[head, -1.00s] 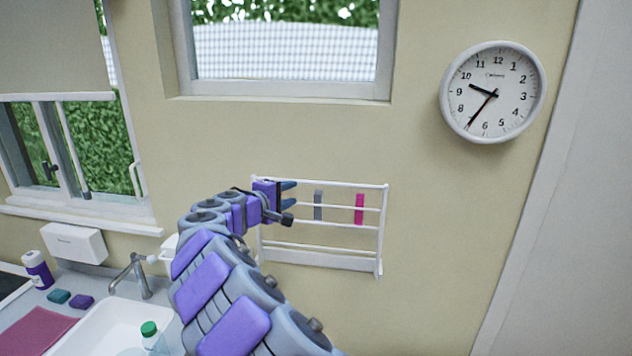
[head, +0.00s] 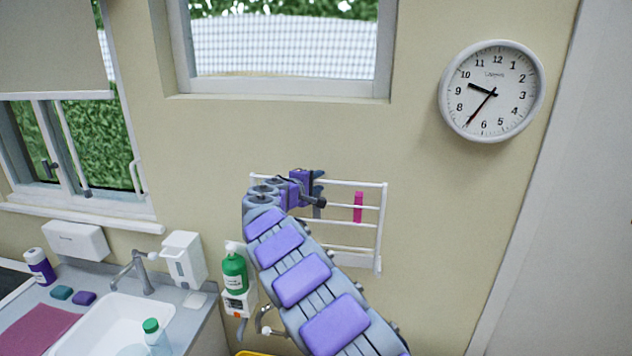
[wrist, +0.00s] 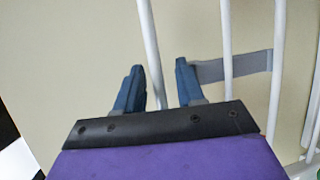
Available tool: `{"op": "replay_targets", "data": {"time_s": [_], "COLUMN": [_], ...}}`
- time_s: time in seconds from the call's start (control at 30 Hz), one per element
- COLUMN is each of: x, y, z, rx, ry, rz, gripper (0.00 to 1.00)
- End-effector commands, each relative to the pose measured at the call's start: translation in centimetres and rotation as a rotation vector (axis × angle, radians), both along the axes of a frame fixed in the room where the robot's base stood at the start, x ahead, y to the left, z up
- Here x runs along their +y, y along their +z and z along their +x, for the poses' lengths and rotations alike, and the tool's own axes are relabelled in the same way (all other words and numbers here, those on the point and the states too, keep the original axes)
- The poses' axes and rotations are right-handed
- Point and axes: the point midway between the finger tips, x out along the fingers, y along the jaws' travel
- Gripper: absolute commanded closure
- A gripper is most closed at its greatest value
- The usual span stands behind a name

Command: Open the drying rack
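The drying rack (head: 378,230) is a white wall-mounted frame with several horizontal rods. It lies flat near the wall below the window. My gripper (head: 318,186) is in front of its upper left part, and the arm hides much of the rack's left side. In the wrist view my gripper (wrist: 158,68) has its two blue fingers apart. A white rod of the rack (wrist: 150,45) runs between the fingertips, with a gap visible to the left finger; whether it touches the right one I cannot tell. A grey strip (wrist: 235,67) crosses the rods beside the right finger.
A pink strip (head: 358,207) hangs on the rack's right part. A green bottle (head: 235,270) and a white dispenser (head: 184,260) are left of my arm, by the sink (head: 105,325). A clock (head: 492,91) hangs upper right. The wall right of the rack is clear.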

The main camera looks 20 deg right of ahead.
Motion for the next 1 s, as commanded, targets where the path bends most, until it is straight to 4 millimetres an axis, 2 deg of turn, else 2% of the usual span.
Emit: {"op": "replay_targets", "data": {"time_s": [0.3, 0.7, 1.0], "x": [-0.12, -0.1, -0.09], "y": [-0.04, -0.1, -0.19], "z": [0.14, 0.17, 0.21], "rx": [-0.001, 0.001, 0.001], "ry": [0.001, 0.001, 0.001], "rz": [-0.001, 0.0, 0.0], "gripper": [0.62, 0.99, 1.0]}}
